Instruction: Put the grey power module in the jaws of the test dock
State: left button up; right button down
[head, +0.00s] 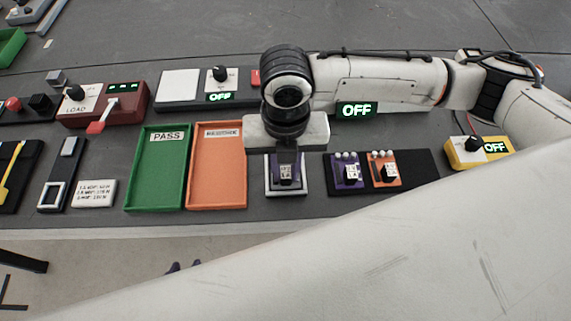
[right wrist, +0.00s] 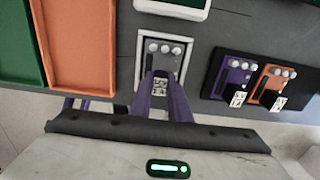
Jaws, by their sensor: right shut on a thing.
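The grey power module (right wrist: 165,47) sits in a white-framed holder (right wrist: 142,54) in the right wrist view, with a row of pale round knobs on top. My right gripper (right wrist: 161,84) reaches down over it with purple fingers, shut on the module. In the head view, the right gripper (head: 286,178) and its wrist hide most of the module, and the white-framed holder (head: 270,189) shows around it. I cannot tell for sure which device is the test dock, and its jaws are not clearly seen. My left gripper is not in view.
A black rack (head: 420,168) right of the holder bears a purple module (head: 345,178) and an orange module (head: 383,172). Left stand an orange tray (head: 218,175), a green PASS tray (head: 157,175) and a red LOAD device (head: 130,100). A yellow OFF box (head: 462,157) stands right.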

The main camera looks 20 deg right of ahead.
aim_at(285, 171)
jog(key=c, duration=1.6)
grip_release()
pick_arm(q)
jog(key=shift+f, duration=0.1)
pick_arm(e)
jog(key=shift+r, duration=0.25)
pick_arm(q)
jog(key=shift+s+a+p, duration=0.15)
jog(key=shift+a+p, duration=0.1)
jog(key=shift+p, duration=0.15)
pick_arm(e)
notch_tip(285, 171, up, 10)
jog(key=shift+f, duration=0.1)
